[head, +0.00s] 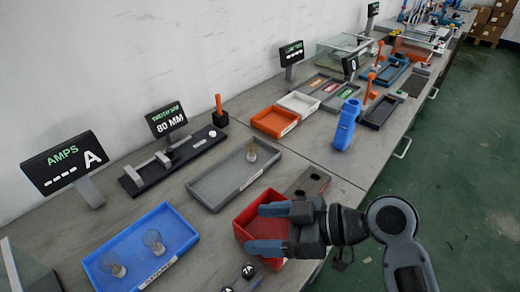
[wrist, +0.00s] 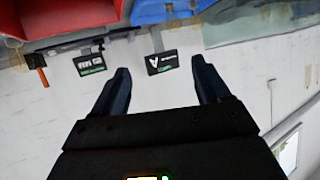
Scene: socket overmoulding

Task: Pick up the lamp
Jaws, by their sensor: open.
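Two clear glass lamps stand in the blue tray at the lower left of the head view, one toward its right (head: 153,241) and one toward its left (head: 112,264). A third clear lamp (head: 251,150) stands in the long grey tray (head: 215,202). The blue tray (head: 178,252) has a white label on its front edge. My gripper (head: 262,228) is open and empty above the red tray (head: 243,213), right of the blue tray and apart from every lamp. In the wrist view its two fingers (wrist: 163,85) are spread with nothing between them. No lamp is clear there.
An "AMPS" display (head: 66,162) and an "80 MM" display (head: 167,119) stand along the wall behind a black measuring fixture (head: 175,160). Orange (head: 275,122) and white (head: 299,105) trays and a blue holder (head: 346,125) lie farther along the bench. Green floor is at right.

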